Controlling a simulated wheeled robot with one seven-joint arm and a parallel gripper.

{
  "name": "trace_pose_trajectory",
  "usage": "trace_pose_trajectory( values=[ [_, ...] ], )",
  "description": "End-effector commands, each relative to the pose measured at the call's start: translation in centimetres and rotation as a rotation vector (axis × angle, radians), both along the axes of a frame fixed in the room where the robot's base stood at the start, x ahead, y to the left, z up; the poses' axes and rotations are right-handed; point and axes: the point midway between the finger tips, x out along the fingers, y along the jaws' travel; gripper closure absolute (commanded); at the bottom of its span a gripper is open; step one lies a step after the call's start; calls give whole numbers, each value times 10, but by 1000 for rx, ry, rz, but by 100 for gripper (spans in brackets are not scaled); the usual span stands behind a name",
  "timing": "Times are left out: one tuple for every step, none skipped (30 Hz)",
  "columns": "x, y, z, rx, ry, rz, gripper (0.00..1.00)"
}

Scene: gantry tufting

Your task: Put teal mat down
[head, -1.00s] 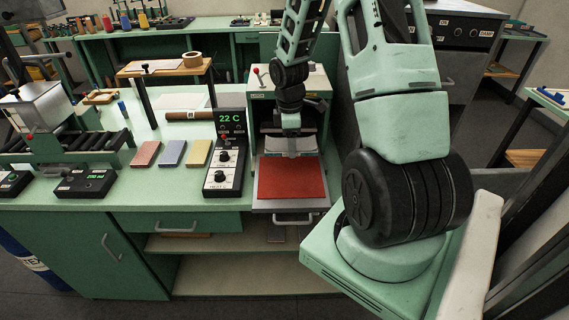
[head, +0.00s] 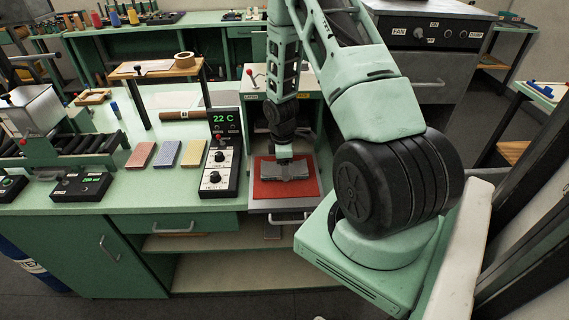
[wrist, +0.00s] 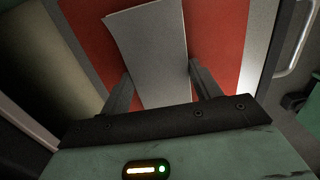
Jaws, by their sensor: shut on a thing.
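My gripper (head: 284,158) points down over the pulled-out tray (head: 282,205) of the small press. It is shut on a flat grey sheet (head: 298,171). The sheet also shows between the two fingers in the wrist view (wrist: 152,40), with one corner slightly bent. It looks grey, and I see no teal on it. A red mat (head: 263,190) lies on the tray below it and shows on both sides of the sheet in the wrist view (wrist: 228,35). I cannot tell whether the sheet touches the red mat.
A control box (head: 219,160) reading 22 C stands left of the press. Pink (head: 140,156), blue (head: 167,154) and yellow (head: 194,153) mats lie farther left on the green bench. A small wooden-topped stand (head: 160,68) is behind them.

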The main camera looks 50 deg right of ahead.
Motion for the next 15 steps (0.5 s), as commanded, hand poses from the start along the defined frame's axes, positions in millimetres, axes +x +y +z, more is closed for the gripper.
trace_pose_trajectory(
  values=[
    [0, 0, 0, -1, -1, 0, 63],
    [0, 0, 0, -1, -1, 0, 63],
    [0, 0, 0, -1, -1, 0, 63],
    [0, 0, 0, -1, -1, 0, 63],
    [0, 0, 0, -1, -1, 0, 63],
    [0, 0, -1, 0, -1, 0, 63],
    [0, 0, -2, -1, -1, 0, 63],
    [0, 0, -3, -1, -1, 0, 63],
    [0, 0, -4, -1, -1, 0, 63],
    [0, 0, -3, 0, -1, 0, 29],
    [0, 0, -3, 0, -1, 0, 21],
    [0, 0, -3, 0, -1, 0, 15],
    [0, 0, -3, 0, -1, 0, 15],
    [0, 0, -2, 0, -1, 0, 15],
    [0, 0, -2, 0, -1, 0, 15]
  ],
)
